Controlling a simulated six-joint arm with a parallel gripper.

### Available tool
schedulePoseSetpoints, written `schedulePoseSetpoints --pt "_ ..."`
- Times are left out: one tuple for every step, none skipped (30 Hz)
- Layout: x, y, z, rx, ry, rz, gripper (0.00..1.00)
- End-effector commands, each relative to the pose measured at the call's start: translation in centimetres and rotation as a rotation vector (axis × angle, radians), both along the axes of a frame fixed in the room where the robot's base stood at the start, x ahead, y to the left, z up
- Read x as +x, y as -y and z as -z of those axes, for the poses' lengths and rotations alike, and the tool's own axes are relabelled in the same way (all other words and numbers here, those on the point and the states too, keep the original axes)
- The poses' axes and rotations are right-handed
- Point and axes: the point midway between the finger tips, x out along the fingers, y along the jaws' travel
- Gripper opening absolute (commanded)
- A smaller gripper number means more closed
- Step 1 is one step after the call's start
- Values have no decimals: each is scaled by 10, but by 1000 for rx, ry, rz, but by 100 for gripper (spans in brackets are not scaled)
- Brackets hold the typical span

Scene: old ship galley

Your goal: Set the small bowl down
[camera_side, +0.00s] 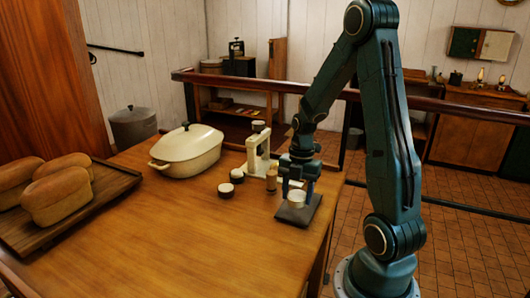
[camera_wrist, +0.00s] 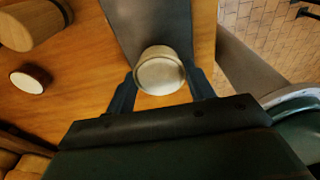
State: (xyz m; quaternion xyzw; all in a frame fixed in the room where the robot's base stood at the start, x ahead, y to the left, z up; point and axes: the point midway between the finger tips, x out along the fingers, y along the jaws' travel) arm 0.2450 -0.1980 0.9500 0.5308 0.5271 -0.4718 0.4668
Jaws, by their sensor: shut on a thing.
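The small bowl (camera_side: 296,198) is pale and round, and sits between the two fingers of my gripper (camera_side: 297,189). My gripper is shut on it and points down near the right edge of the table. In the wrist view the small bowl (camera_wrist: 160,72) shows between both dark fingers (camera_wrist: 161,88). It is over a flat dark grey slab (camera_side: 293,216), which also shows in the wrist view (camera_wrist: 145,20). The bowl looks level and very close to the slab. I cannot tell whether its base touches it.
Left of the slab are two dark pots with white tops (camera_side: 226,190) (camera_side: 237,176), a small wooden cylinder (camera_side: 271,181) and a white upright frame (camera_side: 251,155). A cream lidded casserole (camera_side: 188,151) and a loaf tray (camera_side: 110,188) stand farther left. The table's (camera_side: 200,245) front is clear.

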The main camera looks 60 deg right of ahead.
Motion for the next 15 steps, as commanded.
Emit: schedulePoseSetpoints --pt "0 0 5 2 -2 0 29" --pt "0 0 8 2 -2 0 29" --pt "0 -1 13 3 -3 0 29" --pt "0 0 16 3 -3 0 29" --pt "0 -1 19 3 -3 0 29" --pt "0 -1 22 3 -2 -1 29" --pt "0 0 24 2 -2 -1 29" --pt "0 0 26 2 -2 -1 29" --pt "0 0 27 1 -1 -1 29" --pt "0 0 28 1 -1 -1 29" --pt "0 0 28 0 0 -1 29" --pt "0 0 28 0 0 -1 29" --pt "0 0 28 0 0 -1 29" --pt "0 0 28 0 0 -1 29" --pt "0 0 28 0 0 -1 29"
